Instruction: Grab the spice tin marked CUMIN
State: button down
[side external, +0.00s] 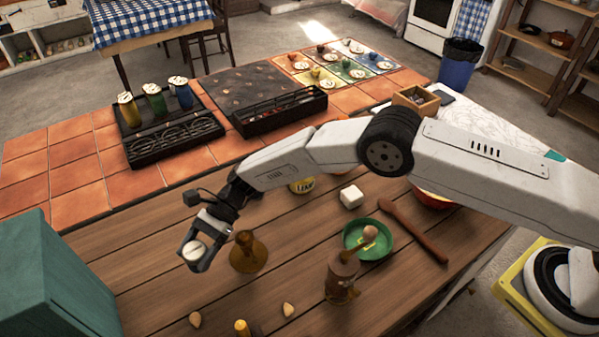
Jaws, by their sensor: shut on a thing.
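My gripper (196,252) is at the left, over the near part of the wooden table. It is shut on a pale, round-topped thing (192,250). The fingers hide most of it, and I see no lettering on it, so I cannot tell whether it is a spice tin. A yellow tin (302,187) with dark lettering stands partly hidden below my arm; I cannot read CUMIN on it. No label reading CUMIN is legible anywhere in view.
A teal box (50,285) stands at the left.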

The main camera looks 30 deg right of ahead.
jog(key=s+d+r, duration=0.7)
jog(key=s, duration=0.2)
dwell(0.6)
jog(key=shift+d, duration=0.1)
dwell(0.6)
